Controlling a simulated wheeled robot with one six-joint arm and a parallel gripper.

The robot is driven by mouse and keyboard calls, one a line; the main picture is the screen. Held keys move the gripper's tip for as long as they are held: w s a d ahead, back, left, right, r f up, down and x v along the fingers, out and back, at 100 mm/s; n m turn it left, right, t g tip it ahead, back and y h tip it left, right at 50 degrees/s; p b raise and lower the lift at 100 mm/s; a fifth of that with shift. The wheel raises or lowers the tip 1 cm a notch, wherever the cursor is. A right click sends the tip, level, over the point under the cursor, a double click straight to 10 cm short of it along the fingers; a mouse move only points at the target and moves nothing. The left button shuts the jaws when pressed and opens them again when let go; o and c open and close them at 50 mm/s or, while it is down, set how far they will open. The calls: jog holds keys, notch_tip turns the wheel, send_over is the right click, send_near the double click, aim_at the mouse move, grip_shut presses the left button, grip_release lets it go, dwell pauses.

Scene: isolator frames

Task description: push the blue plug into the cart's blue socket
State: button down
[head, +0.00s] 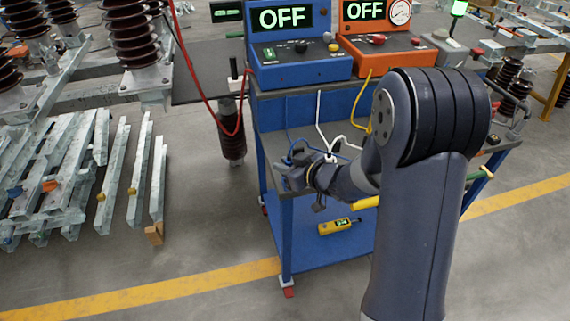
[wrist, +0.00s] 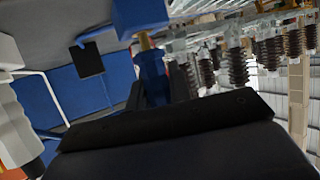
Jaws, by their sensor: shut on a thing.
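My gripper (head: 292,178) is at the left edge of the cart's top (head: 330,165) in the head view. In the wrist view my gripper (wrist: 158,92) is shut on the blue plug (wrist: 152,68), whose brass tip points up toward a blue block (wrist: 139,14), which looks like the blue socket. The tip meets or overlaps the block's lower edge; I cannot tell whether it is inside. The blue cable (head: 294,150) shows beside my gripper in the head view. There the plug and socket are too small or hidden to make out.
A blue unit (head: 300,70) and an orange unit (head: 385,50), both reading OFF, stand on the cart's upper shelf. White and yellow (head: 358,100) cables hang from there. A yellow tester (head: 338,226) lies on the lower shelf. Galvanised steel frames (head: 75,185) lie left, with clear floor between.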

jog(key=shift+f+b, duration=0.5)
jog(key=shift+f, duration=0.25)
jog(key=c, duration=1.2)
grip_release()
jog(key=p+v, duration=0.1)
jog(key=v, duration=1)
jog(key=shift+w, duration=0.1)
